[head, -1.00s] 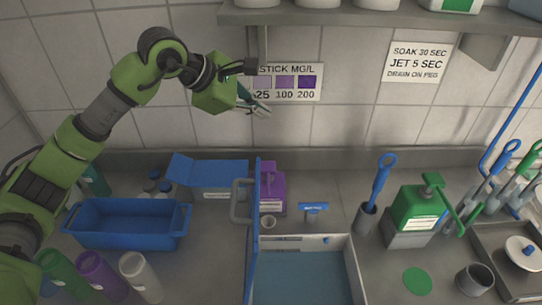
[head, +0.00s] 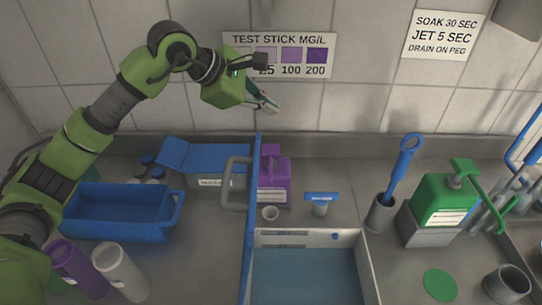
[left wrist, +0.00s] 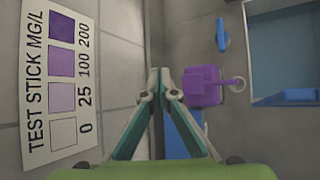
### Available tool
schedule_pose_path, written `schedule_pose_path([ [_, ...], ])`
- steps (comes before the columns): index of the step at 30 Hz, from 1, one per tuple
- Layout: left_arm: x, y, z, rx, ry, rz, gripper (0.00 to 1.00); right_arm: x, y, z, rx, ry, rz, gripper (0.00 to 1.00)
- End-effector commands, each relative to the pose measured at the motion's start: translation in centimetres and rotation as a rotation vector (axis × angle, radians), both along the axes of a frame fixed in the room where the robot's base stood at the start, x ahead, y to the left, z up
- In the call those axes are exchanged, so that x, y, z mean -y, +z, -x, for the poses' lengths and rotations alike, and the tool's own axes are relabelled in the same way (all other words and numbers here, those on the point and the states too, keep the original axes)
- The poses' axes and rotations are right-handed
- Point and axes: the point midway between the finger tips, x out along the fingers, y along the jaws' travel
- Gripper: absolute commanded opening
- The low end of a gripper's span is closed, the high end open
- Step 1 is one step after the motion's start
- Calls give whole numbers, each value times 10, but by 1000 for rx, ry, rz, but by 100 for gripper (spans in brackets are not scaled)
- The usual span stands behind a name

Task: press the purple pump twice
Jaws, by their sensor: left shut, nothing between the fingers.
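In the left wrist view the left gripper's fingertips (left wrist: 160,80) meet, shut and empty, just left of the pump. My right gripper is not in view.
The blue upright panel (head: 252,230) stands beside a basin (head: 305,275). A green pump (head: 443,200) and a brush holder (head: 381,212) are at right. Bottles stand front left.

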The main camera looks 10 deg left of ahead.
Motion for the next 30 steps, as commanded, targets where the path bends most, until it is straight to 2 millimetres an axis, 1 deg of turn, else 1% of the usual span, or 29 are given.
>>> schedule_pose_path([
  [1,0,-3,0,1,0,1,0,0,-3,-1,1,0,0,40],
  [12,0,-2,0,0,0,0,0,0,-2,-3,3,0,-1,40],
  [17,0,-8,0,0,0,0,0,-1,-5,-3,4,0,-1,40],
  [23,0,-26,0,0,0,0,0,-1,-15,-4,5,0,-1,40],
  [30,0,-60,1,-2,-1,0,0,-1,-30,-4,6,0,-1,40],
])
